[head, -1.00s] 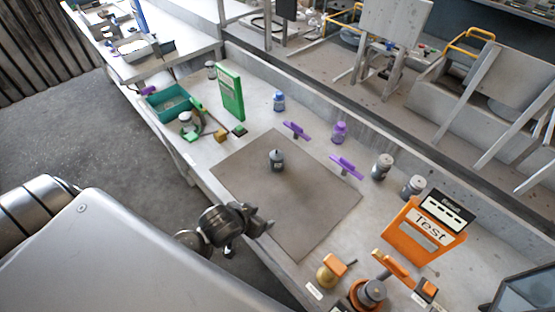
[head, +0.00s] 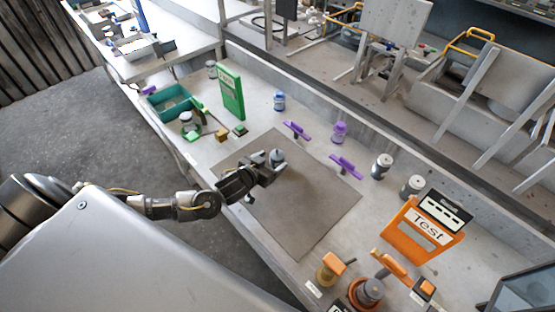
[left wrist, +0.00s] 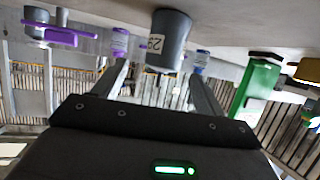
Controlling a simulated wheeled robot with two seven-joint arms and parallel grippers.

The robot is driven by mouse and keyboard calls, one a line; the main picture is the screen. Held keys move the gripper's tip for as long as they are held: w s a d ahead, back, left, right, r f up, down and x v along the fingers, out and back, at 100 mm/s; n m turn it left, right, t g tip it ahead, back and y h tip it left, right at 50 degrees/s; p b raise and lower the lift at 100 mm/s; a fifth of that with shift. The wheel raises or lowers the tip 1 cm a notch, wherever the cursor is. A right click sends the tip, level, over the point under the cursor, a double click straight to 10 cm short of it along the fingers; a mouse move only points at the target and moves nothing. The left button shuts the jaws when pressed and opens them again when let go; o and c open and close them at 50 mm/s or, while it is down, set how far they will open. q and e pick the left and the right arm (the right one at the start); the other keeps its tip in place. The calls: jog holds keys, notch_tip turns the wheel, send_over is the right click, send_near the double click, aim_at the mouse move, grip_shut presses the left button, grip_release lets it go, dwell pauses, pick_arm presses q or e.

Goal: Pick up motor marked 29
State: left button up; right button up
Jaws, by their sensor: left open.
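The grey motor marked 29 (head: 277,157) stands on the dark mat (head: 318,205). In the left wrist view the motor (left wrist: 169,42) appears upside down, with its white label facing my gripper. My left gripper (head: 268,171) is open just beside the motor, low over the mat. In the wrist view its two fingers (left wrist: 162,75) point toward the motor, one on each side. Whether they touch it cannot be told. My right gripper is not in view.
A green upright panel (head: 231,92) and a teal bin (head: 168,102) stand at the left. Purple clamps (head: 345,166), a blue bottle (head: 279,101) and grey cylinders (head: 382,166) line the back. An orange test stand (head: 425,232) is at the right. The mat's right part is clear.

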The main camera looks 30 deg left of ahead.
aim_at(276, 155)
pick_arm(q)
jog(key=shift+x, duration=0.8)
jog(key=shift+w+r+p, duration=0.1)
jog(key=shift+w+p, duration=0.35)
jog(key=p+x, duration=0.1)
jog(key=x, duration=0.3)
jog(key=shift+w+a, duration=0.1)
jog(key=shift+w, duration=0.05)
jog(key=c, duration=1.3)
